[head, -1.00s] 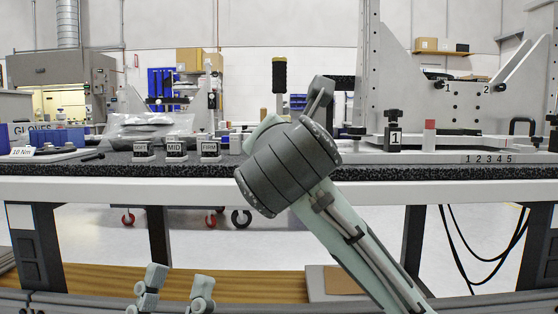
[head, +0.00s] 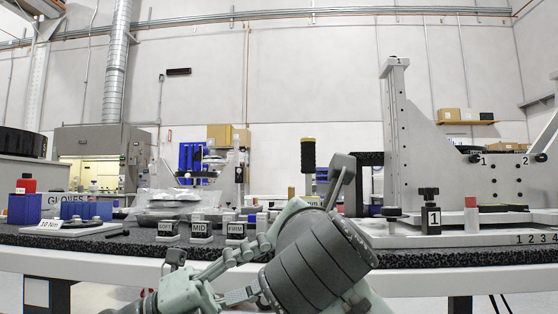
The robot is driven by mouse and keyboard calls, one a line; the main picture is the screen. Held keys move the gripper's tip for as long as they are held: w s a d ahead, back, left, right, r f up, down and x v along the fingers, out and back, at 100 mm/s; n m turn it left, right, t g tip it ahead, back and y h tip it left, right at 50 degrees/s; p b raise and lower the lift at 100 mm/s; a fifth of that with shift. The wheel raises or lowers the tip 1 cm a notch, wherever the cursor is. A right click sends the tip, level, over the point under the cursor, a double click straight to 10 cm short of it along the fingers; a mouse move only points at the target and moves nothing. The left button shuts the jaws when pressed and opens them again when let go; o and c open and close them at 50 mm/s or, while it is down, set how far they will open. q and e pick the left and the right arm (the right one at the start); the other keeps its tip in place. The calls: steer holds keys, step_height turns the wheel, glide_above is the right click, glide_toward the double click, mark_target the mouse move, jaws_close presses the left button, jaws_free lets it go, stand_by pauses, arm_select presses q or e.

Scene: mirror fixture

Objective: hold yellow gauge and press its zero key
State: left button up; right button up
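I cannot make out a gauge or its zero key for certain. A black upright handle with a yellow top (head: 308,152) stands behind the bench's middle, its foot hidden by my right arm. My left gripper (head: 255,268) is low in the picture in front of the bench edge, its fingers spread and pointing right, with nothing seen between them. My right arm's thick grey wrist blocks the centre. Only a grey finger-like part of my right gripper (head: 343,178) shows above it, so its opening is hidden.
The bench (head: 415,277) has a dark speckled mat. Labelled blocks, including MID (head: 199,229), stand left of centre. A tall grey fixture (head: 415,150) and a black knob marked 1 (head: 430,212) are at right. A torque plate (head: 65,228) and a blue box (head: 24,208) are at left.

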arm_select(q)
steer(key=w+a+r+m+t+y, duration=0.2)
steer(key=w+a+r, duration=0.1)
steer(key=w+r, duration=0.3)
steer(key=m+t+y, duration=0.3)
steer(key=t+y, duration=0.3)
steer(key=y, duration=0.2)
glide_toward(303, 143)
steer(key=x, duration=0.4)
steer(key=shift+w+r, duration=0.1)
steer(key=shift+w, duration=0.05)
steer(key=x, duration=0.7)
steer(key=shift+d, duration=0.15)
steer(key=shift+c, duration=0.4)
jaws_close()
arm_select(e)
steer(key=shift+c, duration=0.4)
